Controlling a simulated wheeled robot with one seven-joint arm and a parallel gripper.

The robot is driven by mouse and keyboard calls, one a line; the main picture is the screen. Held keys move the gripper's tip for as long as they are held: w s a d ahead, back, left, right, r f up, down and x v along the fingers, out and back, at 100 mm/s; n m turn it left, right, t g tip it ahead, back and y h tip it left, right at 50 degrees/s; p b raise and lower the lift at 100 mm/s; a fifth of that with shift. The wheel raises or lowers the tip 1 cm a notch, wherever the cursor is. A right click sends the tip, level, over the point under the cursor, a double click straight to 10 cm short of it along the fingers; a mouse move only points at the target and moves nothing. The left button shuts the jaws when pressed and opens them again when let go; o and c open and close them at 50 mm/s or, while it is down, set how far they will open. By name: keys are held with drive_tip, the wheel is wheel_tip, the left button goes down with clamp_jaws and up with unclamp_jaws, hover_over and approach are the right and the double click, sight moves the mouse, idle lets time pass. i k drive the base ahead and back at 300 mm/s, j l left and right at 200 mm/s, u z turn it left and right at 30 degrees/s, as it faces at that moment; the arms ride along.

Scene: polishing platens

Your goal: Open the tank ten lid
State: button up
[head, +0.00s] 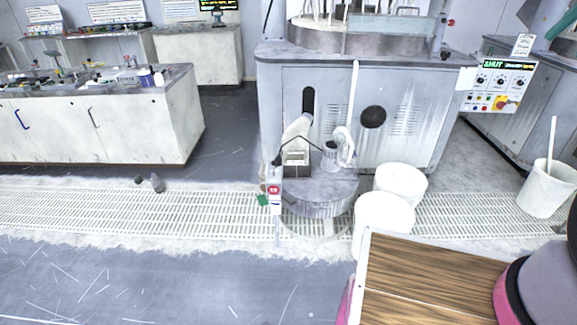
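No tank marked ten and no lid that I can tell for certain shows in the head view. A low grey round tank or drum (318,204) stands in front of the large polishing machine (420,135), with a flat top. A small box (296,157), a grey cup (329,158) and white curved hoses sit on or over that top. A small red-and-white device (274,191) is at its left edge. Whether the top is a lid is unclear. My gripper is not in view; a grey and pink rounded part of my arm shows at the bottom right.
Two white buckets (382,221) stand right of the drum, and another holding a stick (547,188) is far right. A wood-grained surface (430,283) fills the near right. A white bench (95,124) stands left. The floor (150,275) at near left is open.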

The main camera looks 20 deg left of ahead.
sight(316, 190)
drive_tip(key=j+z, duration=0.35)
drive_tip(key=j, duration=0.35)
drive_tip(key=j+z, duration=0.3)
drive_tip(key=j, duration=1)
drive_tip(key=k+j, duration=0.1)
drive_tip(key=j, duration=0.45)
drive_tip(key=j+z, duration=0.1)
drive_tip(key=j, duration=0.45)
drive_tip(key=k+j, duration=0.1)
drive_tip(key=j, duration=0.45)
drive_tip(key=k+j+z, duration=0.1)
drive_tip(key=j, duration=0.4)
drive_tip(key=k+j, duration=0.1)
drive_tip(key=j, duration=1)
drive_tip(key=i+l+z, duration=0.2)
drive_tip(key=l+z, duration=0.2)
drive_tip(key=i+l+z, duration=0.6)
drive_tip(key=l+z, duration=0.25)
drive_tip(key=i+l+z, duration=0.2)
drive_tip(key=i+z, duration=1)
drive_tip(key=i+j+z, duration=0.65)
drive_tip(key=i+z, duration=0.15)
drive_tip(key=i+j+z, duration=0.8)
drive_tip(key=j, duration=0.25)
drive_tip(key=k, duration=0.1)
